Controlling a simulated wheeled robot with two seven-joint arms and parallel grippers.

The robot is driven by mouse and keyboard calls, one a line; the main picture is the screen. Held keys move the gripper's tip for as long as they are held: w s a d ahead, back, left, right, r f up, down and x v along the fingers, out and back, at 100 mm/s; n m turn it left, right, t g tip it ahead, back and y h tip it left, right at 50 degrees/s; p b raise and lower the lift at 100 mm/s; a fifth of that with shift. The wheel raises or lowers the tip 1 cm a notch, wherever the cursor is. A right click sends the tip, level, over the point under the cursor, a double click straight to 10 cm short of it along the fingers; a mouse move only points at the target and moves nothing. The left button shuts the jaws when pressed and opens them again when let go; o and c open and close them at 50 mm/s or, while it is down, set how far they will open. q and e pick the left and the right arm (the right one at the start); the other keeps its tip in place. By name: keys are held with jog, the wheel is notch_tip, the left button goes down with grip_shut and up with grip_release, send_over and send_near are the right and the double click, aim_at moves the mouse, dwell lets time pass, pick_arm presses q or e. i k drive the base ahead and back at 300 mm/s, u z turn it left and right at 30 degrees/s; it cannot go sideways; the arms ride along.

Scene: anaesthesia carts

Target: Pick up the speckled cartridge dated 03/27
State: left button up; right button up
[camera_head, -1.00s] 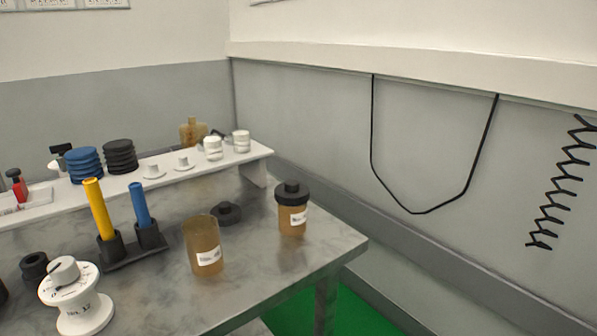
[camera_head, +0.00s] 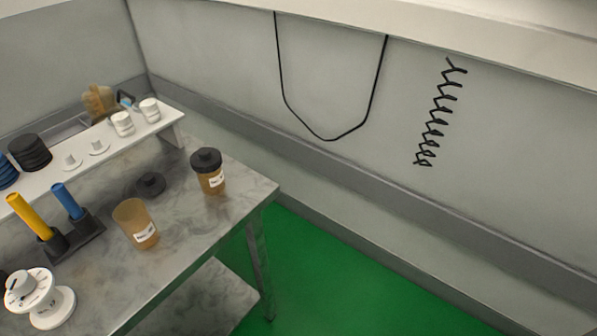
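Two amber cartridges stand upright on the grey marbled table. One cartridge (camera_head: 137,224) is open at the top, with a white label low on its side. The other cartridge (camera_head: 210,173) wears a black cap and has a white label. The label print is too small to read, so I cannot tell the dates, and I cannot tell whether either is speckled. A loose black cap (camera_head: 151,184) lies between them. Neither of my grippers is in view.
A white shelf (camera_head: 107,147) at the back of the table (camera_head: 196,218) holds white fittings and black and blue ribbed pieces. A black holder (camera_head: 72,238) with yellow and blue tubes and a white dial (camera_head: 38,296) stand left. Green floor (camera_head: 330,275) is clear at right.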

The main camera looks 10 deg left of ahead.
aim_at(121, 121)
jog(key=z, duration=0.6)
jog(key=i, duration=0.95)
jog(key=u, duration=2.15)
